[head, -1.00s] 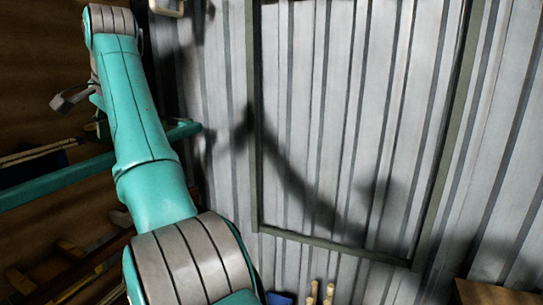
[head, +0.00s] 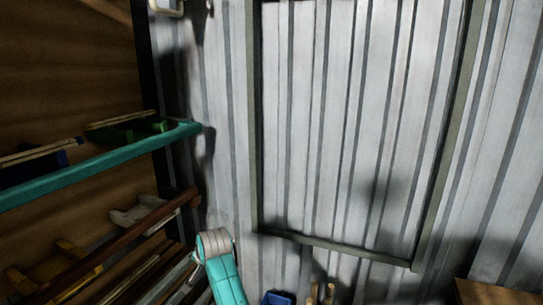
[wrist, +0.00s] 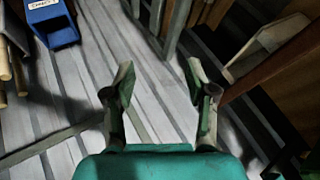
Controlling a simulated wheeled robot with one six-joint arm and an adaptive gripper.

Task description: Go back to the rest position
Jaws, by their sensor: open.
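My gripper (wrist: 158,85) shows in the wrist view with its two fingers spread wide apart and nothing between them. Beyond the fingers is the grey corrugated wall. In the head view the gripper itself is out of sight; only a teal and grey part of my arm shows at the bottom, left of the middle.
A teal rail (head: 95,165) and several wooden bars (head: 140,255) lie along the left side. A blue bin (wrist: 52,25) is at the wrist view's upper left. A framed panel (head: 345,130) fills the middle wall. A wooden surface (head: 495,293) is at lower right.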

